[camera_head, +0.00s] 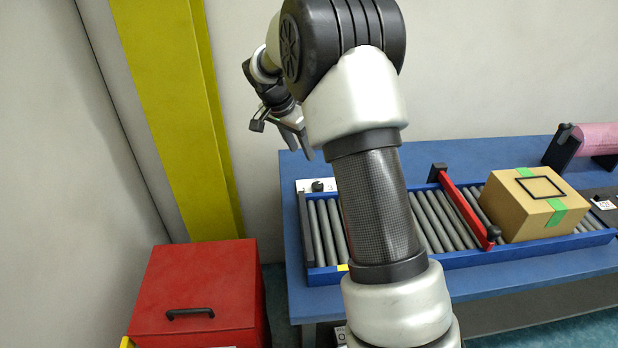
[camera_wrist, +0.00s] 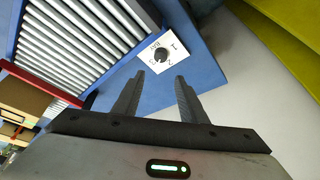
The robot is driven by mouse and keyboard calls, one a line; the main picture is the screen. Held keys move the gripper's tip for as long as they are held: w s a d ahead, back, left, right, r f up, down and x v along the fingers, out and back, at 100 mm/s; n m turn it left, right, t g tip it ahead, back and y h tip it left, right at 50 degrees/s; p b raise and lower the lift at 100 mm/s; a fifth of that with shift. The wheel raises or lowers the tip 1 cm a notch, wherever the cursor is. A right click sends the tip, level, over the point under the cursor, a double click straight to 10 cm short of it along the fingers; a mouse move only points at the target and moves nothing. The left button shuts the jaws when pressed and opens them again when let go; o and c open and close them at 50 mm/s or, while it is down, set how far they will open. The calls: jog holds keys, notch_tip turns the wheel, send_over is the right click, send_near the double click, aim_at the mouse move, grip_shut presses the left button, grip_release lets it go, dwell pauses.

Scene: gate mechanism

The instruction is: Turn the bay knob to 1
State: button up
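The bay knob (camera_wrist: 161,55) is a small black knob on a white plate (camera_wrist: 147,69) marked BAY with the numbers 1, 2 and 3. In the wrist view it lies just beyond my fingertips, roughly between them. Which number it points at is too small to tell. In the head view the knob (camera_head: 318,186) sits at the back left of the blue table, beside the rollers. My gripper (camera_wrist: 159,77) is open and empty, its two dark fingers apart. In the head view my gripper (camera_head: 296,138) hangs above and left of the knob, not touching it.
A roller conveyor (camera_head: 436,222) runs along the blue table (camera_head: 300,166), with a red bar (camera_head: 464,208) across it. A cardboard box (camera_head: 533,204) rests right of the bar. A red box (camera_head: 202,290) stands left. A yellow column (camera_head: 180,110) rises at the wall behind.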

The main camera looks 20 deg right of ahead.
aim_at(317, 185)
jog(key=x, duration=1.8)
jog(key=shift+w+p, duration=0.15)
jog(key=shift+p, duration=0.15)
jog(key=c, duration=0.8)
